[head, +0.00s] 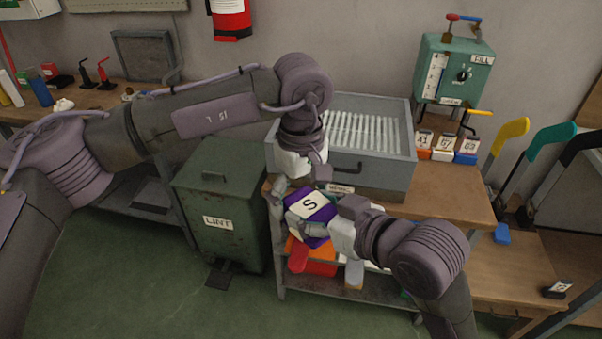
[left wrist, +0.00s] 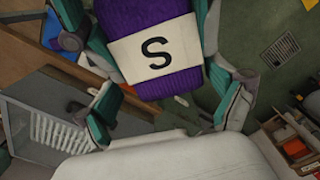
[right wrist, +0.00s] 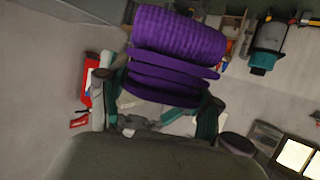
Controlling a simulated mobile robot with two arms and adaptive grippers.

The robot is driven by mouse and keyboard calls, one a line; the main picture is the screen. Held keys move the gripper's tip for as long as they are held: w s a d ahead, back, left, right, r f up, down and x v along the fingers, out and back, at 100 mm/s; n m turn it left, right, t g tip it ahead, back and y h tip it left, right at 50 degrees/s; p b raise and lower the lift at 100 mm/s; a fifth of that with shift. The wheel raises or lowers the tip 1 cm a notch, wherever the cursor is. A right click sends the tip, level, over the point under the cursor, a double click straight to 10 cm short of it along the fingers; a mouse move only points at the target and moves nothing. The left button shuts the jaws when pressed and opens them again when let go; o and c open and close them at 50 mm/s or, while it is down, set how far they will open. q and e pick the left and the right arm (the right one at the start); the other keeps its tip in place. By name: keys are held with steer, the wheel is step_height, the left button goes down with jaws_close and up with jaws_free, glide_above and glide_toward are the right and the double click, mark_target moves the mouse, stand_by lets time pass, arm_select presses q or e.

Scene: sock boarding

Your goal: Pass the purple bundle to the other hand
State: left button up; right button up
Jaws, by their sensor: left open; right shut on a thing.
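The purple bundle (head: 321,214) has a white band marked with a black S. It is held in the air in front of the drawer unit. My right gripper (head: 318,229) is shut on it from the right and below. In the right wrist view the bundle (right wrist: 178,42) shows its stacked folds between the fingers of my right gripper (right wrist: 163,85). My left gripper (head: 306,183) is above the bundle, pointing down, with its jaws open. In the left wrist view the bundle (left wrist: 150,83) lies between the spread fingers of my left gripper (left wrist: 138,20); contact cannot be told.
A grey drawer unit (head: 396,130) stands on the wooden bench behind the grippers. A green lint bin (head: 215,190) is to the left. Orange and other items (head: 318,262) lie on the shelf below. A green control box (head: 455,68) and small numbered boxes (head: 443,150) are at the right.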

arm_select(q)
steer(key=shift+f, duration=1.05)
steer(key=c, duration=1.2)
arm_select(e)
steer(key=shift+a, duration=0.1)
arm_select(q)
steer(key=shift+c, duration=0.4)
arm_select(e)
steer(key=o, duration=1.3)
steer(key=shift+s+r, duration=0.1)
